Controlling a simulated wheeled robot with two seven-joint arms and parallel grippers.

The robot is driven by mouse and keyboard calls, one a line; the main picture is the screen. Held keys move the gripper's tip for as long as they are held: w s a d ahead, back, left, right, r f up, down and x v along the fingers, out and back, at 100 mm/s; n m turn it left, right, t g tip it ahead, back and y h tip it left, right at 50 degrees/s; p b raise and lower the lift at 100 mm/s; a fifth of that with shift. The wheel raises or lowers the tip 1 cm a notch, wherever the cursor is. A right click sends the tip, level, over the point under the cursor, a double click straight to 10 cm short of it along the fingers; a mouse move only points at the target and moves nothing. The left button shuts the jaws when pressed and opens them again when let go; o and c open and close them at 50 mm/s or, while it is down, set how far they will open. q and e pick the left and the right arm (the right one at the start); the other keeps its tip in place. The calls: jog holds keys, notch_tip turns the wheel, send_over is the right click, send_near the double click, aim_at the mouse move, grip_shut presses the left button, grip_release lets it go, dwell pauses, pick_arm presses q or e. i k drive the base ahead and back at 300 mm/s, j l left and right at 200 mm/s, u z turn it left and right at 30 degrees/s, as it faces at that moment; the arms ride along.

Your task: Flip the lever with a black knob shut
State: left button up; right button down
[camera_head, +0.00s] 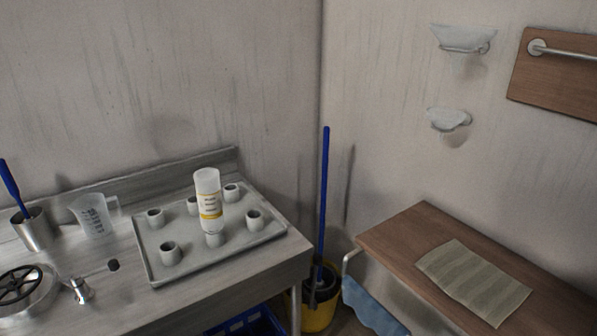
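A small metal fitting (80,291) stands on the steel counter at the lower left. A thin lever reaches from it to the right and slightly away from me, ending in a black knob (113,265). The knob is just left of the grey tray's near left corner. Neither of my grippers is in view.
A round metal cap with a black spoked handwheel (20,285) is left of the fitting. A measuring jug (92,215) and a metal cup (33,229) holding a blue-handled tool stand behind. The grey tray (150,262) carries several white cups and a yellow-labelled bottle (209,205).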

aim_at(76, 279)
jog(key=u, duration=1.3)
jog(key=i+j+z, duration=0.15)
jog(key=i+j, duration=0.05)
jog(key=i, duration=0.05)
